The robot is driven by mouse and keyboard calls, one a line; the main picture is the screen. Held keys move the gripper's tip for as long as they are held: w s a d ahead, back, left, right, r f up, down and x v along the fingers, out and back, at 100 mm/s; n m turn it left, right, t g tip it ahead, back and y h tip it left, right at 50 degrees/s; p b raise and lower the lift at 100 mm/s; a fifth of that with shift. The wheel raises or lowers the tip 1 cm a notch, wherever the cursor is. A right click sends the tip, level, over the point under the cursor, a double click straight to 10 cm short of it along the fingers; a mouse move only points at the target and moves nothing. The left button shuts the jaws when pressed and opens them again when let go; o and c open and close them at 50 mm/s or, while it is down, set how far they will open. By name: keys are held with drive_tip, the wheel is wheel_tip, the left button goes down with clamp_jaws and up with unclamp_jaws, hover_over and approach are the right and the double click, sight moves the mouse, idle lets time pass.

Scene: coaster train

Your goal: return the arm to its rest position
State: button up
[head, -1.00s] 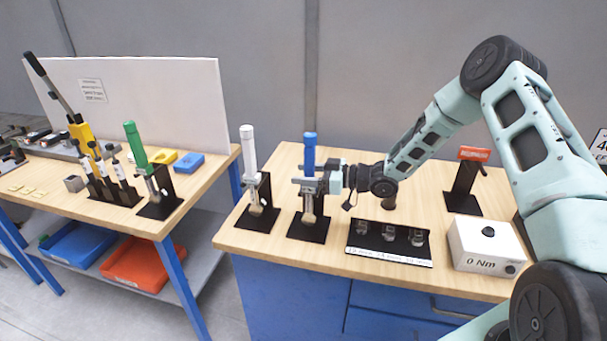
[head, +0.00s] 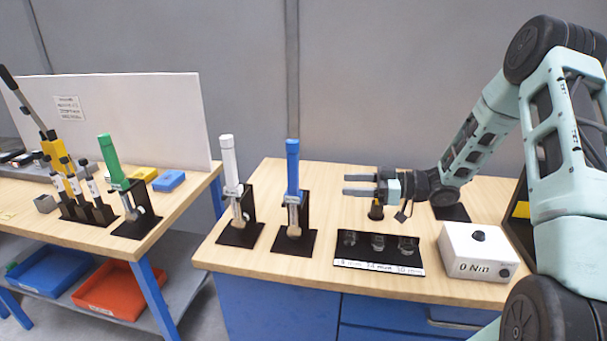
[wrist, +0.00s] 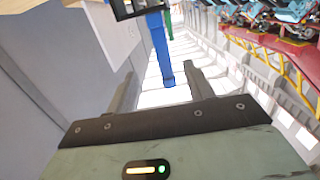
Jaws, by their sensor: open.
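My gripper (head: 358,184) is open and empty above the right-hand workbench in the head view, its fingers pointing left. The blue-handled tool (head: 293,170) stands upright in its black stand to the left of my fingertips, with a gap between them. In the wrist view my two fingers (wrist: 163,92) are spread apart, and the blue handle (wrist: 160,45) shows beyond them. My arm reaches in from the right side of the head view, bent at a high elbow.
A white-handled tool (head: 228,165) stands left of the blue one. A black tray of sockets (head: 350,262) and a white torque box (head: 478,252) lie on the bench below and right of my gripper. A green-handled tool (head: 112,160) stands on the left bench.

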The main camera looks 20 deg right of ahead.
drive_tip(key=w+a+m+h, duration=0.2)
drive_tip(key=w+m+h, duration=0.15)
drive_tip(key=h, duration=0.45)
drive_tip(key=s+a+r+m+g+h, duration=0.1)
drive_tip(key=s+a+m+g+h, duration=0.25)
drive_tip(key=s, duration=0.65)
drive_tip(key=s+a+r+m+g+h, duration=0.1)
drive_tip(key=s+a+m+g+h, duration=0.2)
drive_tip(key=s, duration=0.7)
drive_tip(key=s+a+r+n+g+y, duration=0.1)
drive_tip(key=s+a+n, duration=0.6)
drive_tip(key=s+a, duration=0.8)
drive_tip(key=a+r+g, duration=0.1)
drive_tip(key=a+g, duration=0.1)
drive_tip(key=shift+a+g, duration=0.35)
